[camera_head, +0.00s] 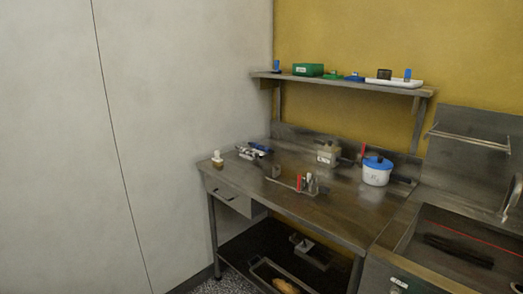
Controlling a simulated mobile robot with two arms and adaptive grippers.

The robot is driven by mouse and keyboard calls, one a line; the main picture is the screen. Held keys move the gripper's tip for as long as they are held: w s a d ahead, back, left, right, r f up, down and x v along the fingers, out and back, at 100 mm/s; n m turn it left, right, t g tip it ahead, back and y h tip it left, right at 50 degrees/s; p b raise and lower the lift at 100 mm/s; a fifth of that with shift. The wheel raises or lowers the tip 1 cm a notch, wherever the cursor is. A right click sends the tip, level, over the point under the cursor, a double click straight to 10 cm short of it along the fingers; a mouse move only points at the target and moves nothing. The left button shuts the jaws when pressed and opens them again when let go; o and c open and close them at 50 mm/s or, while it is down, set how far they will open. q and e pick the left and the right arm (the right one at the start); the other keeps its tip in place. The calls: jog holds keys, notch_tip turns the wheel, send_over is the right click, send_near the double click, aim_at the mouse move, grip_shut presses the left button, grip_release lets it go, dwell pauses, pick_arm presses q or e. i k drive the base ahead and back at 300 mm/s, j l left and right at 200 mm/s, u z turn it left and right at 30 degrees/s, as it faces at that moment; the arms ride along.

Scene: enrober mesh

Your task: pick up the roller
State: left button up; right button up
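I cannot pick out the roller with certainty; several items on the steel table are too small to tell. Blue and white pieces (257,149) lie at the table's back left. A small group of upright items, one of them red (299,182), stands near the middle of the table. On the lower shelf a tray (262,264) holds a tan, rounded object (286,286), cut off by the picture's bottom edge. Neither of my grippers is in view.
The steel table (340,218) also carries a white pot with a blue lid (376,172), a labelled container (327,155) and a small pale bottle (217,160). A wall shelf (345,83) hangs above. A sink (450,240) adjoins at right. The table's front right is mostly clear.

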aim_at(267, 149)
jog(key=i+j, duration=0.85)
jog(key=j+u, duration=0.05)
jog(key=j, duration=0.05)
